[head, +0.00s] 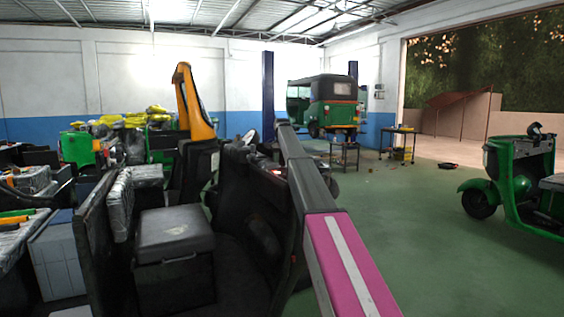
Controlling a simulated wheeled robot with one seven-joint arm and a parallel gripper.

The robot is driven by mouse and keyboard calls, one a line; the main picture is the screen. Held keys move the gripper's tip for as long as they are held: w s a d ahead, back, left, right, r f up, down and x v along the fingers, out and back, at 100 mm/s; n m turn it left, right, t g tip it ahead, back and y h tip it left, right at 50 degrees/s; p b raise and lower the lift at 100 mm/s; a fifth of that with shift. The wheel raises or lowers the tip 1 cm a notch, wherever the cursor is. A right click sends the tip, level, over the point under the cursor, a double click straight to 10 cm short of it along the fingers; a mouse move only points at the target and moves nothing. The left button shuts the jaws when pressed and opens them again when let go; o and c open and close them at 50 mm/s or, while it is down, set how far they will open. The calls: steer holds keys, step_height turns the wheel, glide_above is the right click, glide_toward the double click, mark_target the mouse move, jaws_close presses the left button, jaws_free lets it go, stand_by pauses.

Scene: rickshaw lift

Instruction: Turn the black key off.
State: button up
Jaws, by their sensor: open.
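I cannot make out the black key in the head view; it is hidden or too small to tell. A dark open vehicle body (262,205) stands right in front of me, with black panels and a black box (175,248) inside it. My gripper does not show in this view, so its place relative to the key cannot be seen.
A long grey and pink bar (345,262) slants across the near middle. An orange upright part (193,103) rises behind the dark body. Green rickshaws stand at the right (515,180) and back (333,103). Clutter fills the left. Green floor (425,225) is open at right.

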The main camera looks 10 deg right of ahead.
steer(key=c, duration=0.9)
steer(key=shift+n, duration=0.3)
steer(key=n, duration=0.5)
steer(key=shift+n, duration=0.3)
steer(key=n, duration=0.5)
steer(key=shift+n, duration=0.3)
steer(key=o, duration=0.9)
